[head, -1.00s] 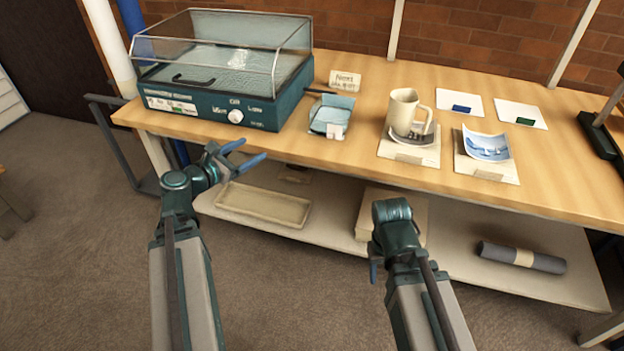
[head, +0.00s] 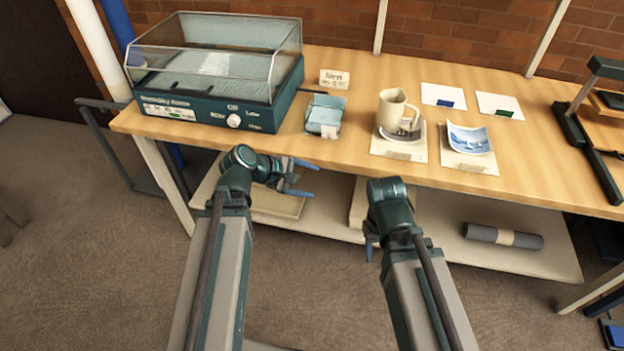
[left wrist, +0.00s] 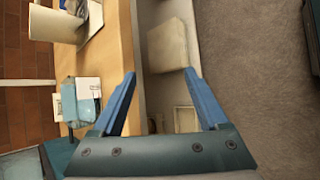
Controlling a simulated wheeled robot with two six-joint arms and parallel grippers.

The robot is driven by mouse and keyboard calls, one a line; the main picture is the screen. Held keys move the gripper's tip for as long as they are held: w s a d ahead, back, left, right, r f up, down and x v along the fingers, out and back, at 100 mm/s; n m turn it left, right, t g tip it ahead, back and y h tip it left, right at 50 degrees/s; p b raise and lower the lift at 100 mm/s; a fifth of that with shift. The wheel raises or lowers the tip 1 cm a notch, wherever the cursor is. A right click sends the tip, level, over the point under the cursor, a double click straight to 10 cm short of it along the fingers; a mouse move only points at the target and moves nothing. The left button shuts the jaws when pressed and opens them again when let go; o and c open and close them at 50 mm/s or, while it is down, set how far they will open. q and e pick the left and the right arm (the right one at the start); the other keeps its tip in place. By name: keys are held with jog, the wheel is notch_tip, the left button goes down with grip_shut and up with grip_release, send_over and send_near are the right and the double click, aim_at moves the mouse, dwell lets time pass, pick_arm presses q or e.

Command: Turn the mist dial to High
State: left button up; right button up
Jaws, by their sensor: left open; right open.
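The mist dial (head: 234,121) is a white round knob on the front of a dark teal box (head: 200,110) with a clear lid, at the back left of the table. Labels, including Off and Low, are printed around it; its pointer is too small to read. My left gripper (head: 308,178) is open and empty, in front of the table edge, below and right of the dial. Its two blue fingers also show apart in the left wrist view (left wrist: 162,95). My right gripper (head: 369,250) points down before the lower shelf, mostly hidden behind its own wrist.
A mug (head: 394,108) and a curled photo (head: 468,138) rest on cards further right. The lower shelf (head: 400,235) holds a grey roll (head: 503,236).

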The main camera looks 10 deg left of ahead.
pick_arm(q)
jog(key=shift+s+d+f+m+g+p, duration=0.1)
jog(key=shift+s+d+m+g+p, duration=0.3)
jog(key=shift+s+d+m+g, duration=0.5)
jog(key=shift+w+t, duration=0.15)
jog(key=shift+t, duration=0.15)
jog(key=s+d+f+m+g+y, duration=0.35)
jog(key=s+m, duration=0.25)
jog(key=m, duration=0.2)
jog(key=s+d+f+m+g+y, duration=0.2)
jog(key=s+d+f+m+y, duration=0.25)
jog(key=m, duration=0.45)
notch_tip(320, 180, up, 14)
jog(key=s+p, duration=0.1)
jog(key=p, duration=1.1)
jog(key=shift+a+r, duration=0.25)
jog(key=shift+a, duration=0.2)
